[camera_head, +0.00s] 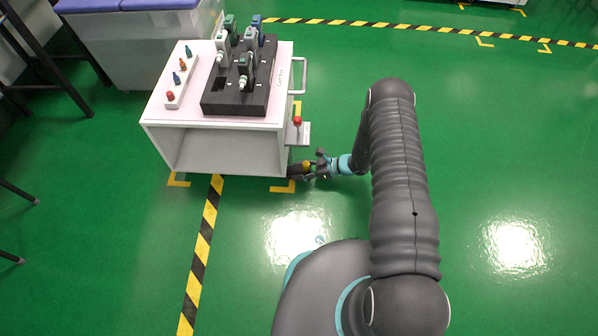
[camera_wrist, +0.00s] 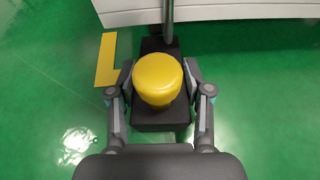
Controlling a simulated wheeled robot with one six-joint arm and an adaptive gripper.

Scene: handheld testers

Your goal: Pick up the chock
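The chock is a black block with a round yellow knob on top. In the wrist view the chock (camera_wrist: 158,82) stands on the green floor, centred between my fingers. In the head view the chock (camera_head: 298,171) is on the floor by the front right corner of the white cart. My gripper (camera_wrist: 159,72) has one finger on each side of the chock, level with the knob. Whether the fingers touch it is unclear. In the head view my gripper (camera_head: 309,166) reaches in from the right, low to the floor.
A side bracket with a red knob (camera_head: 297,121) juts out above. Open floor (camera_head: 500,150) lies to the right.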

